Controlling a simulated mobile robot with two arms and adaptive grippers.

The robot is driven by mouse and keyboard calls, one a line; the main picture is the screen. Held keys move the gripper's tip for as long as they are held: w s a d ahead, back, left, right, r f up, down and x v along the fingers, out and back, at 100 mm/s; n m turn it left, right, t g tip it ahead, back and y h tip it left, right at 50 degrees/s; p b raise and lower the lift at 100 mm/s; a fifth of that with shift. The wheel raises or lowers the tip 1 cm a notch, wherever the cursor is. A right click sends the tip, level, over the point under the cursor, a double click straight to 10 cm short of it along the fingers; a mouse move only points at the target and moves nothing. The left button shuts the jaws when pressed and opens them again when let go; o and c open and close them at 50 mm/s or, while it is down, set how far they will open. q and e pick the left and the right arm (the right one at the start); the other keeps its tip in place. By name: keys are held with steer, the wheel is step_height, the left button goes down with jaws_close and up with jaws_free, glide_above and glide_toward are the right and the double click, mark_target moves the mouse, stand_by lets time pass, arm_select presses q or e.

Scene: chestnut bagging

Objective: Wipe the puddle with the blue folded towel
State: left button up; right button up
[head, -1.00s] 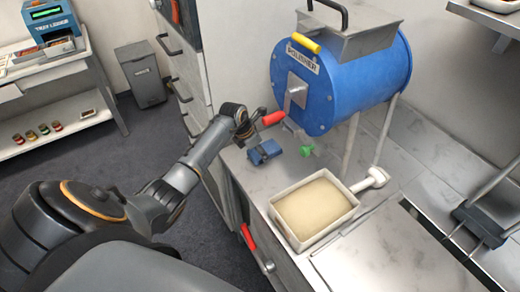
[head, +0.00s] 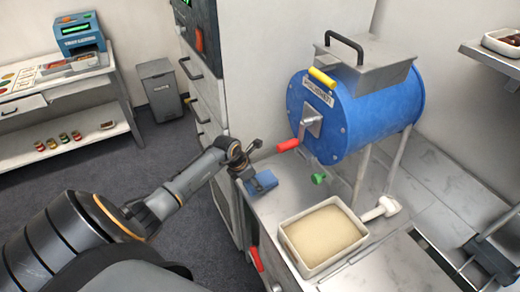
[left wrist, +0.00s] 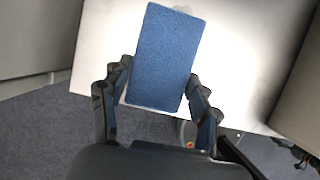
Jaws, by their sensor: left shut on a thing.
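The blue folded towel (head: 262,182) is at the left edge of the metal counter (head: 270,213), below the blue drum's red crank handle. In the left wrist view the towel (left wrist: 160,55) is a flat blue rectangle between two dark fingers. My left gripper (head: 243,162) is shut on the towel. The left wrist view also shows my left gripper (left wrist: 157,85), with the pale counter and dark floor behind it. I cannot tell whether the towel touches the counter. I cannot make out a puddle in either view. My right gripper is not in view.
A white tray (head: 290,243) of beige material and a white-headed tool (head: 382,208) lie in front. A dark slot (head: 432,252) is at right. Drawers stand left.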

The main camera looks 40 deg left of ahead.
mark_target(274, 175)
arm_select(q)
steer(key=shift+w+d+f+b, duration=0.1)
steer(key=shift+w+d+b, duration=0.15)
steer(key=shift+w+b, duration=0.25)
steer(key=shift+w+d+f+b, duration=0.1)
steer(key=shift+w+d+b, duration=0.1)
steer(key=shift+w+b, duration=0.3)
steer(key=shift+w+d+r+b, duration=0.1)
steer(key=shift+w+d+b, duration=0.25)
steer(key=shift+w, duration=0.3)
steer(key=shift+w+d+b, duration=0.2)
steer(key=shift+w+b, duration=0.25)
steer(key=shift+w, duration=0.1)
steer(key=shift+w+d+b, duration=0.15)
steer(key=shift+w+b, duration=0.25)
steer(key=shift+w, duration=0.1)
steer(key=shift+w+d+r+b, duration=0.1)
steer(key=shift+w+d+b, duration=0.2)
steer(key=shift+w, duration=0.3)
steer(key=shift+r, duration=0.15)
step_height(274, 175, up, 6)
steer(key=p, duration=0.3)
steer(key=shift+a+f+p, duration=0.1)
steer(key=shift+f+p, duration=0.1)
steer(key=shift+p, duration=0.2)
steer(key=shift+r, duration=0.1)
steer(key=shift+r, duration=0.1)
